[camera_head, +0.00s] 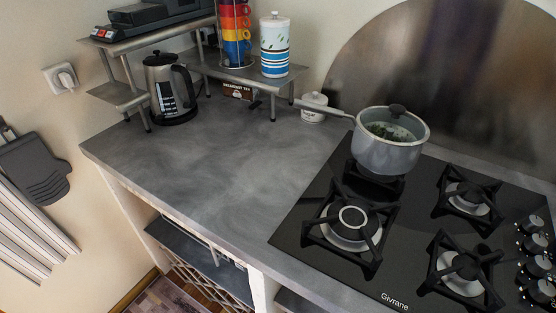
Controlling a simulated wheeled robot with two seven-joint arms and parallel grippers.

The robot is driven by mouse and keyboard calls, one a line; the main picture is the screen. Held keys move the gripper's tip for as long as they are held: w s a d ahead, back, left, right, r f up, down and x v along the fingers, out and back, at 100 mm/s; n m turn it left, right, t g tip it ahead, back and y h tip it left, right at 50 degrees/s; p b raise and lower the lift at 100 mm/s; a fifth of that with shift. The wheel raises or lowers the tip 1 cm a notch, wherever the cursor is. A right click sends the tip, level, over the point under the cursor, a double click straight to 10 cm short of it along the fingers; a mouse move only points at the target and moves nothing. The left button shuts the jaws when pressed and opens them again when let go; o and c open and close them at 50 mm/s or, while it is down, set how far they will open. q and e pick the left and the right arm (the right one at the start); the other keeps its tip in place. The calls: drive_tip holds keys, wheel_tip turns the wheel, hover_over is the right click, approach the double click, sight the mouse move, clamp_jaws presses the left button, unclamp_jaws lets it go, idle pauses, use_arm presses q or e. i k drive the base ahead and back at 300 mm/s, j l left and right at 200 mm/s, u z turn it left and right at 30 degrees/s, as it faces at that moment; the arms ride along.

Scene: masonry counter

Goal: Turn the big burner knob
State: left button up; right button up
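A black glass gas hob (411,218) is set into the counter on the right. Several knobs stand in a column at its right side, close to the picture's right edge: one at the back (530,224), others in front of it, and a front one (542,290). They are dark with shiny metal parts, and the frontmost lie near the frame edge. I cannot tell which knob serves the big burner, nor read their markings. The front-left burner (352,219) has a wide pale ring. Neither of my grippers is in view.
A grey pot (385,153) with greens sits on the back-left burner, its handle pointing left. A kettle (170,88), metal shelf (245,72) and white lidded jar (313,106) stand at the back. The grey counter (225,165) left of the hob is clear.

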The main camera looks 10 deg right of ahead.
sight(535, 243)
drive_tip(key=z, duration=2.15)
